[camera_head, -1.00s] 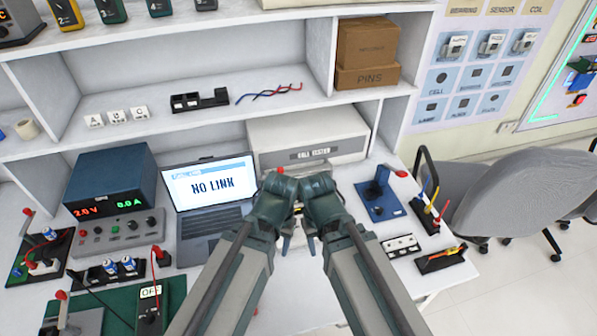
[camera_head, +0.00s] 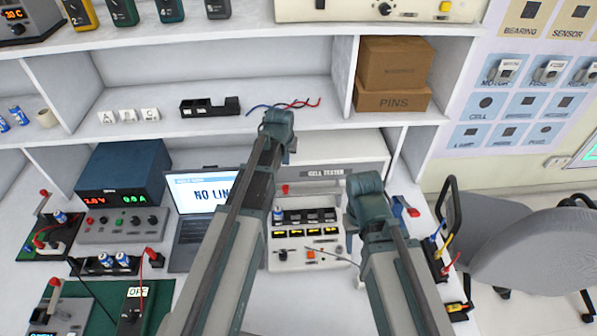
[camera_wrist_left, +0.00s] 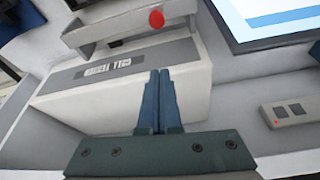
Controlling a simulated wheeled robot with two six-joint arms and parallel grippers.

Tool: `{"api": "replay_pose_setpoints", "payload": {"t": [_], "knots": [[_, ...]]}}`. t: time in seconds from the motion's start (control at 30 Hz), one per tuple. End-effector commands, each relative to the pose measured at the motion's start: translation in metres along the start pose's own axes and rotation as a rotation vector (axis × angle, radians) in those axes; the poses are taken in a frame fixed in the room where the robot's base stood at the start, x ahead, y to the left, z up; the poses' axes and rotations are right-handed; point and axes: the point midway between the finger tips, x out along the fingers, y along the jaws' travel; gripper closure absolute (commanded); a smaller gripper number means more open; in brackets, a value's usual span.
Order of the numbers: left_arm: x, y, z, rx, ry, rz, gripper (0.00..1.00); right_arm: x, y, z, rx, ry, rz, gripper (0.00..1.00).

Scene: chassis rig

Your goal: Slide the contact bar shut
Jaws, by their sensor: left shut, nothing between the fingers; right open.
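My right gripper (camera_head: 352,228) is open, right of the tester's front panel.
The laptop (camera_head: 205,195) stands left of the tester. A power supply (camera_head: 125,178) is further left, with cells in a holder below. A shelf with a black holder (camera_head: 210,107) and wires runs above the tester.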

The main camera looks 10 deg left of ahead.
Motion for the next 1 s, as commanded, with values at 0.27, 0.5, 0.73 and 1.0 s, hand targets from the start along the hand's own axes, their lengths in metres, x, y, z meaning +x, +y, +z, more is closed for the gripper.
{"api": "replay_pose_setpoints", "payload": {"t": [0.27, 0.5, 0.73, 1.0], "knots": [[0.001, -0.004, -0.005, -0.011, 0.008, 0.000, 1.00, 0.000, 0.000, 0.000, 0.000, 0.000, 0.000, 0.50], [0.003, -0.004, -0.004, -0.010, 0.007, 0.000, 1.00, 0.002, 0.000, 0.000, 0.000, 0.000, 0.000, 0.50], [0.020, -0.004, -0.004, -0.009, 0.007, 0.000, 1.00, 0.018, -0.002, -0.001, 0.000, 0.000, 0.000, 0.50], [0.058, -0.004, -0.004, -0.009, 0.007, 0.000, 1.00, 0.054, -0.005, -0.003, 0.001, 0.000, 0.000, 0.50]]}}
